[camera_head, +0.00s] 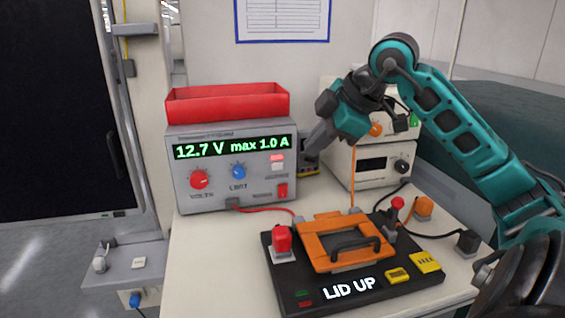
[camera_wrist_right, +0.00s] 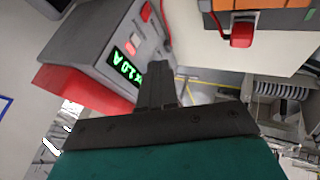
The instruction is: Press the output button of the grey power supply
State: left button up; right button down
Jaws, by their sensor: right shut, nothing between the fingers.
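The grey power supply (camera_head: 232,180) stands on the left of the bench, its display reading 12.7 V max 1.0 A. Its front has a red knob (camera_head: 199,179), a blue knob (camera_head: 238,171), a lit reddish lamp (camera_head: 277,158), a pale button (camera_head: 278,167) and a red switch (camera_head: 282,190). I cannot read which is the output button. My right gripper (camera_head: 314,146) is shut and empty, just right of the supply's front, apart from it. In the right wrist view its fingers (camera_wrist_right: 160,85) lie beside the supply (camera_wrist_right: 100,35). My left gripper is not in view.
A red bin (camera_head: 228,105) sits on the supply. A black fixture (camera_head: 290,285) with an orange lid (camera_head: 318,248) and LID UP display stands in front. Cream instruments (camera_head: 345,168) stand behind my right gripper. A red cable runs from supply to fixture.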

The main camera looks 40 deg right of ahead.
aim_at(277, 166)
pick_arm(q)
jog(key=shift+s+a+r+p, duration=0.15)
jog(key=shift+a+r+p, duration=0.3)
jog(key=shift+p, duration=0.65)
pick_arm(e)
jog(key=w+f, duration=0.8)
jog(key=w, duration=0.1)
jog(key=shift+w+d, duration=0.2)
jog(key=shift+d, duration=0.25)
